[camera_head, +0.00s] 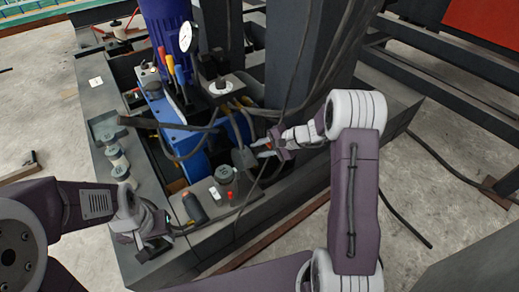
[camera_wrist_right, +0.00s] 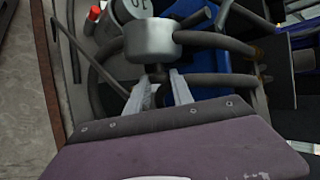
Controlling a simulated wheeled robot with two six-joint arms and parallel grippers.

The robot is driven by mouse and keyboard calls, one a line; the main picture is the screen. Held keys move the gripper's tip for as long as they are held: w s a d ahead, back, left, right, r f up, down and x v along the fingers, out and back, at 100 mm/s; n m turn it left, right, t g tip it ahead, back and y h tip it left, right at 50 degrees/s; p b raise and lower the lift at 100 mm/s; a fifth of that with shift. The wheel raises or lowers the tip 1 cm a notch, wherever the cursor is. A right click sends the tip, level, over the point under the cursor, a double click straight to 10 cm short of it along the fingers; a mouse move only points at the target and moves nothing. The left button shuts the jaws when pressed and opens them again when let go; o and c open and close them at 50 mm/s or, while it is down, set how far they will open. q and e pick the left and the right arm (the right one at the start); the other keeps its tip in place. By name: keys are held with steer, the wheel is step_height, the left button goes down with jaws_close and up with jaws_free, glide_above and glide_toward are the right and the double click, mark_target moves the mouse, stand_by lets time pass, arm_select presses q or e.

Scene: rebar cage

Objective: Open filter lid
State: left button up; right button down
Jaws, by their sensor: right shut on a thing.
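The filter is a grey cylindrical body (camera_wrist_right: 150,40) with dark hoses, in the upper middle of the right wrist view. In the head view it appears as a small grey part (camera_head: 243,158) among the hoses. I cannot tell where its lid begins. My right gripper (camera_head: 264,149) reaches in from the right beside it. In the right wrist view its two pale fingers (camera_wrist_right: 158,79) are closed on a small dark stem at the cylinder's near side. My left gripper (camera_head: 155,246) hangs at the lower left, apart from the filter; its finger gap is unclear.
A blue cylinder (camera_head: 165,22) with a dial gauge (camera_head: 185,36) stands behind. Red and yellow handles (camera_head: 171,68) rise near it. Several loose hoses cross the dark machine frame (camera_head: 105,100). A grey column (camera_head: 292,55) stands behind my right gripper.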

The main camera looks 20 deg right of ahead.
steer(key=shift+s+f, duration=0.1)
steer(key=shift+s+a+r+n+h+b, duration=0.2)
steer(key=shift+a+r+n+h+b, duration=0.2)
steer(key=shift+a+r+h+b, duration=0.35)
steer(key=shift+s+a+r+t+b, duration=0.25)
steer(key=shift+a+r+t+b, duration=0.1)
steer(key=shift+a+r, duration=0.2)
steer(key=c, duration=1.1)
jaws_free()
steer(key=shift+r, duration=0.1)
steer(key=shift+d, duration=0.1)
steer(key=shift+p+v, duration=2.15)
steer(key=shift+v, duration=2.3)
